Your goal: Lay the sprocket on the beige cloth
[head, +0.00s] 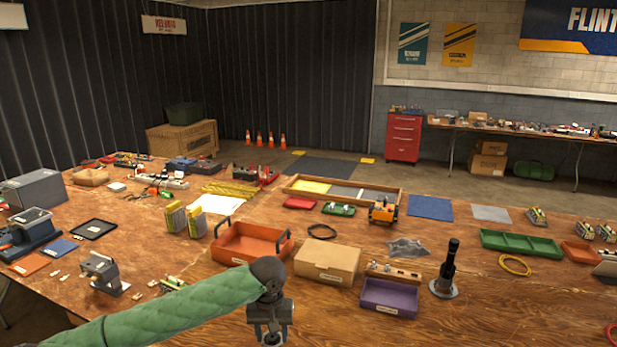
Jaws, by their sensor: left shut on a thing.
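My left gripper (271,335) is at the bottom edge of the head view, pointing down, in front of the orange tray and the cardboard box. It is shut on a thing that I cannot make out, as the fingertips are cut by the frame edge. I cannot pick out the sprocket for sure anywhere. A pale cloth-like sheet (222,205) lies flat behind the orange tray, and a light grey one (491,213) lies at the back right; I cannot tell which is the beige cloth. My right gripper is not in view.
An orange tray (228,257), a cardboard box (326,263), a purple bin (388,298) and an upright black tool (446,272) stand near my gripper. A blue mat (430,208) and a green tray (520,244) lie farther right. The table front at right is mostly clear.

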